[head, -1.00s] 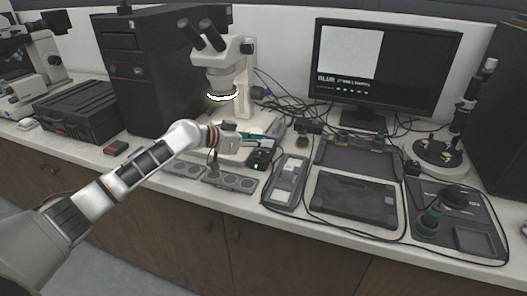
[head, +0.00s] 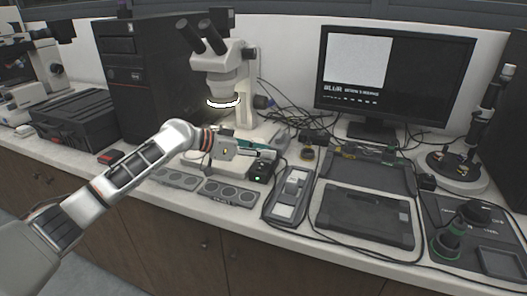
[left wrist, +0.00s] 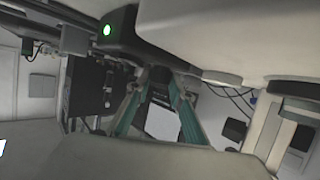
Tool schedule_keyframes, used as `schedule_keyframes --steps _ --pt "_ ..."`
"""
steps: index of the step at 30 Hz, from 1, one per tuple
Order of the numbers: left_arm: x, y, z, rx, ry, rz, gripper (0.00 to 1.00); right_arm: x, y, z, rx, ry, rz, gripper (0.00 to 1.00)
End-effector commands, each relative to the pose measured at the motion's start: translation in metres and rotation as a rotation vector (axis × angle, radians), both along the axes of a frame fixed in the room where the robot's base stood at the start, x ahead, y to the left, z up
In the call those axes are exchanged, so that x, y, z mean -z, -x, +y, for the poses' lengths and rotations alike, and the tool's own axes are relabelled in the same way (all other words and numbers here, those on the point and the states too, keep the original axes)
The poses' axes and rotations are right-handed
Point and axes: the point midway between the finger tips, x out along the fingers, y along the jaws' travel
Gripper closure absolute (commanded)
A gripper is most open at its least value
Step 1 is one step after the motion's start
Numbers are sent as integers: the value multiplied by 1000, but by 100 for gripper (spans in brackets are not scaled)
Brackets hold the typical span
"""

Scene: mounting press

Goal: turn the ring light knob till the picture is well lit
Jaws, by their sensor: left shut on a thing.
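My left gripper (head: 268,151) is at the small black control box (head: 261,172), beside the microscope base. In the left wrist view its teal fingers (left wrist: 158,92) close in on a small dark knob (left wrist: 158,74) on the box, which has a lit green lamp (left wrist: 107,30). The fingers are shut on the knob, which the hand hides in the head view. The ring light (head: 223,104) glows white under the microscope head (head: 222,62). The monitor (head: 433,85) shows a pale, almost featureless picture at left, with small text below. My right gripper is out of view.
A long grey device (head: 289,194) and a dark flat case (head: 366,215) lie right of the box. Grey panels with round dials (head: 229,194) lie along the front of the bench. Cables run behind the box.

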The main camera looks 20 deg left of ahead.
Motion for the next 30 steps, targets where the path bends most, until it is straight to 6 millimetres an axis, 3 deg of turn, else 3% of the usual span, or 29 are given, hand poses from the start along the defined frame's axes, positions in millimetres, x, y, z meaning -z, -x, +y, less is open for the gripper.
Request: schedule_keyframes --steps 1,2,3,14,30 --pt "-1 0 -1 0 2 -2 70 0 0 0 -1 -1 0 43" --pt "-1 0 -1 0 2 -2 63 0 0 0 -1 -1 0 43" --pt "-1 0 -1 0 2 -2 61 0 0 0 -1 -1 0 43" --pt "-1 1 2 -1 0 -1 61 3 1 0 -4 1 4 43" --pt "-36 58 66 -1 -2 -1 61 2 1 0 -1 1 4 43"
